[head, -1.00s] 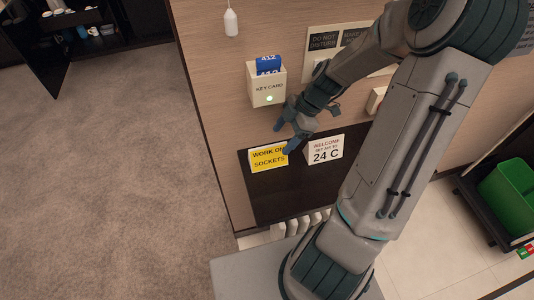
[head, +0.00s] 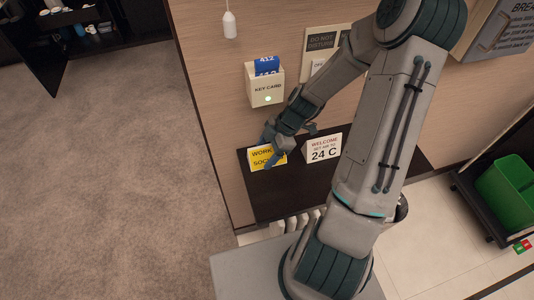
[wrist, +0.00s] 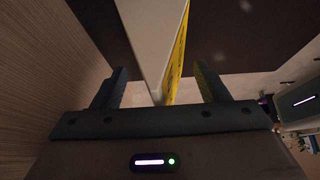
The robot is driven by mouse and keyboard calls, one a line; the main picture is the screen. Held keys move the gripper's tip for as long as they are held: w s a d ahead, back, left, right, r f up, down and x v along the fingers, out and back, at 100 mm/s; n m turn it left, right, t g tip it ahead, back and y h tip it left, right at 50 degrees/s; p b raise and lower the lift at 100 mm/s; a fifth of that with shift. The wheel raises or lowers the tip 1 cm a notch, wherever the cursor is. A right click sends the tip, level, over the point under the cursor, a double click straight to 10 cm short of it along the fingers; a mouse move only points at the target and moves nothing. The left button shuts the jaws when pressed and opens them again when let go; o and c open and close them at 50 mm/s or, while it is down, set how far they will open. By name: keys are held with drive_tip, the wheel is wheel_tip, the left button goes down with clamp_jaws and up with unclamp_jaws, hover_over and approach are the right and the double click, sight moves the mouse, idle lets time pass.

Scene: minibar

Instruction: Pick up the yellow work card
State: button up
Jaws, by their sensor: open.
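The yellow work card (head: 257,154) is a folded tent card with black lettering, standing on a dark shelf (head: 283,205). My gripper (head: 270,150) is at the card and hides part of its lettering in the head view. In the wrist view, the open fingers (wrist: 158,88) are on either side of the card, whose yellow face (wrist: 179,62) is towards the right finger and whose pale side is towards the left. Gaps show between both fingers and the card, so I see no grip on it.
A white "24 C" welcome card (head: 323,147) stands just right on the same shelf. A key card holder (head: 265,94) with blue cards is on the wall above. A green bin (head: 508,185) is at the far right. Carpet to the left is clear.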

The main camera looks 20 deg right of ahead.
drive_tip(key=c, duration=1)
drive_tip(key=shift+c, duration=0.3)
drive_tip(key=shift+r, duration=0.2)
